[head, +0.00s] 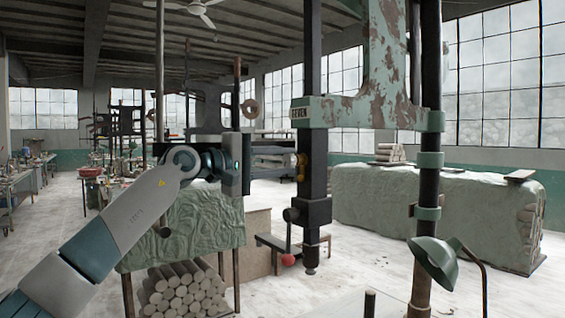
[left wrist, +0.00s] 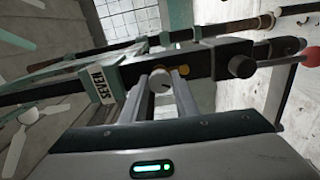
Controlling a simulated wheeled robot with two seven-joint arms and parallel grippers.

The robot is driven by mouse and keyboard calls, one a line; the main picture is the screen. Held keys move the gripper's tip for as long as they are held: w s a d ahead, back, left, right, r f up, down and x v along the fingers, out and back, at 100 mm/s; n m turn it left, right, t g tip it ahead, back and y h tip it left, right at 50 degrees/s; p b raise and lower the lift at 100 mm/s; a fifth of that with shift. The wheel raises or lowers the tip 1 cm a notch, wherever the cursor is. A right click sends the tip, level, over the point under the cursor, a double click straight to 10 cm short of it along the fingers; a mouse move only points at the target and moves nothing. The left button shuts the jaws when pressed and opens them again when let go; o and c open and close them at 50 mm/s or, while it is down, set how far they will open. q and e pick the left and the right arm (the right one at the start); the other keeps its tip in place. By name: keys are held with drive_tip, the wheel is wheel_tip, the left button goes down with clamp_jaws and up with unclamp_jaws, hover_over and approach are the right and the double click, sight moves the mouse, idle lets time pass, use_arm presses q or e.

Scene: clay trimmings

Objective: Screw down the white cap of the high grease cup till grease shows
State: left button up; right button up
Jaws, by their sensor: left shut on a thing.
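My left gripper (head: 286,160) reaches in from the left at the dark upright post. In the left wrist view, its two fingers (left wrist: 163,90) are closed on the white cap (left wrist: 160,83), one on either side. The cap sits against the post, with a bit of brass beside it. Another brass fitting (left wrist: 183,70) is just below the cap on the post, and brass also shows in the head view (head: 303,172). In the head view the fingers hide most of the cap. No grease can be made out. My right gripper is in neither view.
The dark post (head: 313,80) runs through a green bracket (head: 340,112) marked SEVEN. A lever with a red knob (head: 288,260) hangs lower down. A green lamp (head: 434,262) stands at right. A covered stack (head: 440,215) is behind.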

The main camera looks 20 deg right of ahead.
sight(286, 162)
use_arm(q)
drive_tip(key=o, duration=1.1)
drive_tip(key=shift+c, duration=0.2)
drive_tip(key=shift+s+a+f+b, duration=0.1)
drive_tip(key=shift+a+b, duration=0.25)
drive_tip(key=shift+a, duration=0.1)
drive_tip(key=b+v, duration=0.1)
drive_tip(key=v, duration=0.2)
drive_tip(key=b+v, duration=0.5)
drive_tip(key=v, duration=0.8)
drive_tip(key=shift+a, duration=0.2)
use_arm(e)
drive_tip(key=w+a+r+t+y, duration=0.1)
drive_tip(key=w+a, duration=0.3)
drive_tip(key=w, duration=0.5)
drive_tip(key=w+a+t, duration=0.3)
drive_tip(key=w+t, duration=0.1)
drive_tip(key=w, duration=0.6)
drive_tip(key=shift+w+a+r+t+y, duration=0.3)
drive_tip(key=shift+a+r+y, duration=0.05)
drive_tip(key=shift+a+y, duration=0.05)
